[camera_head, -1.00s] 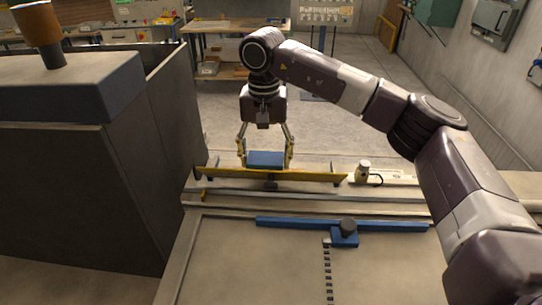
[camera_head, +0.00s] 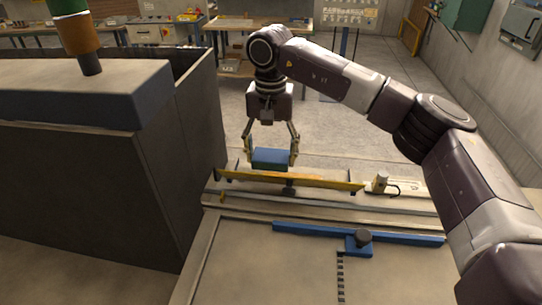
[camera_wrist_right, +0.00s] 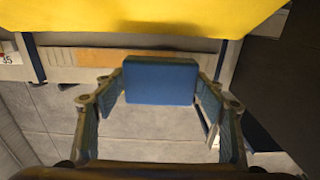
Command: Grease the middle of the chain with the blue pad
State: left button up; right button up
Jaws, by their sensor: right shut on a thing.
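My right gripper (camera_head: 271,155) is shut on the blue pad (camera_head: 271,157), with one finger at each end of it. It holds the pad just behind and above the yellow bar (camera_head: 315,183); I cannot tell whether they touch. In the right wrist view the pad (camera_wrist_right: 160,80) sits between the fingers, with a wide yellow surface (camera_wrist_right: 140,18) beyond it. A dark segmented strip that looks like the chain (camera_head: 340,275) lies on the bench, nearer to me and right of the pad. Its lower end runs out of the picture. My left gripper is out of view.
A small cylindrical fitting (camera_head: 380,182) stands at the yellow bar's right end. A tall dark cabinet (camera_head: 190,165) borders the bench on the left. The bench front (camera_head: 265,265) is clear.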

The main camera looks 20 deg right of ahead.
notch_tip(320, 180, up, 6)
jog(key=p, duration=0.3)
jog(key=shift+r, duration=0.1)
dwell(0.5)
